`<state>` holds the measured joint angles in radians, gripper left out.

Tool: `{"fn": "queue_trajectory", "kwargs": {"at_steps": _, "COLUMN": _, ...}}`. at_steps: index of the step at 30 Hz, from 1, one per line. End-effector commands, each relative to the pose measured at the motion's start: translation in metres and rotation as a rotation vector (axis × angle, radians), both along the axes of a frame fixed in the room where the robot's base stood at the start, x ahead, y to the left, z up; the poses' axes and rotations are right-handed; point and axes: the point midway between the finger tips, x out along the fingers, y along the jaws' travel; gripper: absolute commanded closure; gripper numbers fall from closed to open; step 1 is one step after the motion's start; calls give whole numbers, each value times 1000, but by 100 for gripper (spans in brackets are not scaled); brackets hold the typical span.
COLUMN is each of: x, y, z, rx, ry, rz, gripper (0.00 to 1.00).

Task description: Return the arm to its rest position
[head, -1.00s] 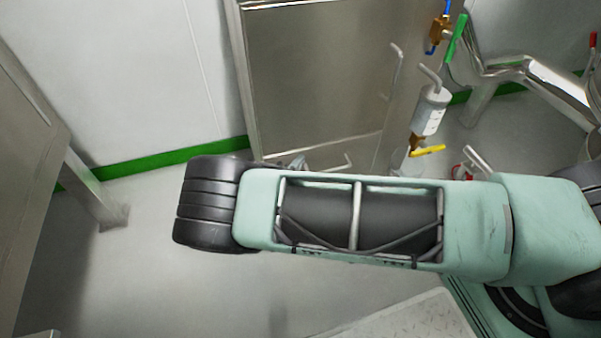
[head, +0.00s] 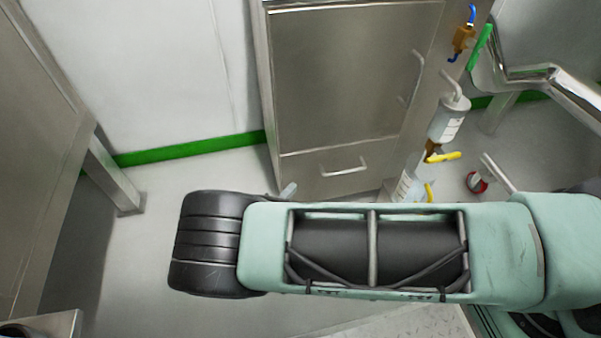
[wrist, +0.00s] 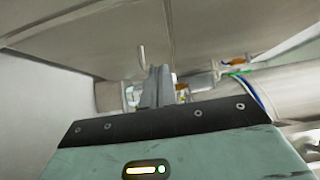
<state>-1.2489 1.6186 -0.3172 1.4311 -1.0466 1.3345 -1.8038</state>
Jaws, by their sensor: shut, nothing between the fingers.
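My gripper (wrist: 158,87) shows in the wrist view as grey fingers standing together above the dark edge of my wrist. It is shut, with nothing seen between the fingers. In the head view my pale green arm lies across the lower half of the picture, from the right edge to a black rounded joint at left. The arm hides most of the gripper there.
A steel cabinet (head: 345,85) with bar handles stands behind the arm. To its right are a grey cylinder fitting (head: 448,120), a yellow-handled valve (head: 443,157) and shiny pipework (head: 548,82). A steel table leg (head: 115,175) stands at left. Bare floor (head: 150,240) lies between.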

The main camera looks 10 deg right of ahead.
Motion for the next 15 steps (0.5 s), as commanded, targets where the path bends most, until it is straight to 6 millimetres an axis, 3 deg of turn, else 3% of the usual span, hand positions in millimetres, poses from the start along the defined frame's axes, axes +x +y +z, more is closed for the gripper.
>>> {"fn": "queue_trajectory", "kwargs": {"at_steps": 6, "x": -27, "y": 26, "z": 0, "rx": 0, "ry": 0, "rz": 0, "gripper": 100}}
{"fn": "queue_trajectory", "kwargs": {"at_steps": 15, "x": -38, "y": 35, "z": -1, "rx": -2, "ry": 1, "rz": -3, "gripper": 100}}
